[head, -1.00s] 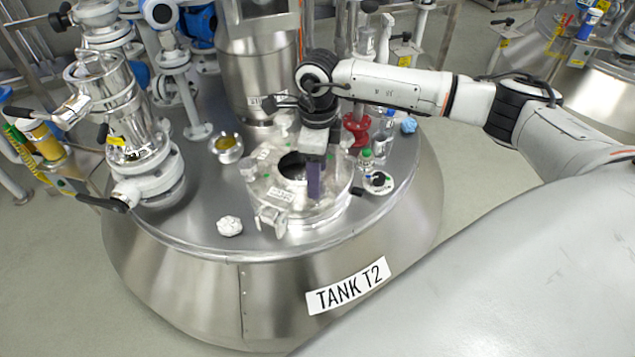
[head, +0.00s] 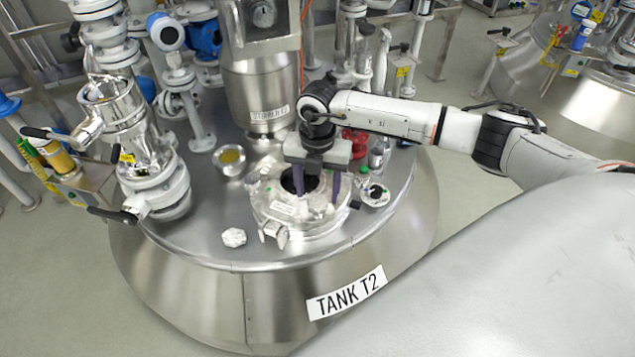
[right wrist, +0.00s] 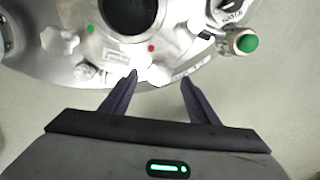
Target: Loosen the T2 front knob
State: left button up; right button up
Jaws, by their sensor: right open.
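The T2 hatch (head: 330,226) is a round shiny lid with a dark opening. At its front edge sits a silvery bracket with a knob (head: 275,234), which I take as the front knob. My left gripper is not in view.
A green-capped bottle (right wrist: 247,43) stands right of the hatch. A metal bowl (head: 229,160) and a tall vessel (head: 258,85) stand behind. Valve piping (head: 140,160) rises at left. The tank's front rim is clear.

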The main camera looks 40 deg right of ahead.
aim_at(317, 202)
jog(key=m+p, duration=0.2)
jog(key=m, duration=0.1)
jog(key=shift+r+m, duration=0.3)
jog(key=m+p, duration=0.3)
jog(key=m, duration=0.1)
jog(key=shift+m, duration=0.4)
jog(key=m+p, duration=0.2)
jog(key=m, duration=0.1)
notch_tip(317, 202, down, 6)
jog(key=b, duration=0.3)
jog(key=shift+b, duration=0.4)
jog(key=shift+f, duration=0.35)
